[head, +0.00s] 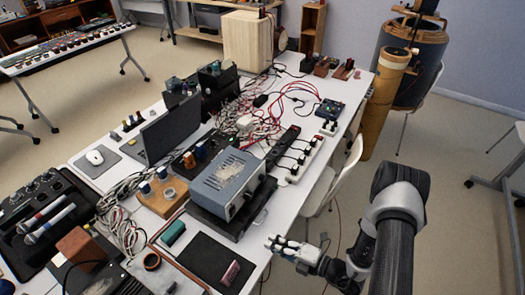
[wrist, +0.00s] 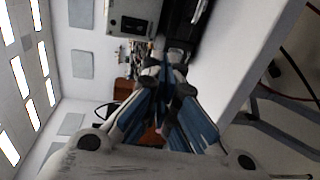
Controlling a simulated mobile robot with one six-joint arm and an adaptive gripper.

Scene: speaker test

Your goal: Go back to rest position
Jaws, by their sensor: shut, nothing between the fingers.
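My gripper (head: 273,242) is at the right edge of the long white table (head: 262,226) in the head view, with its fingertips near or over the edge. I cannot tell its height above the table. My arm reaches in from the lower right. In the wrist view my gripper (wrist: 165,75) is shut, its blue-padded fingers meeting with nothing held between them.
A grey metal device (head: 228,182) on a black box, a black mat (head: 208,262) with a dark red block (head: 230,273), and power strips (head: 306,158) lie near the gripper. A white chair (head: 348,172) stands by the table's right side. Open floor (head: 460,235) is at right.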

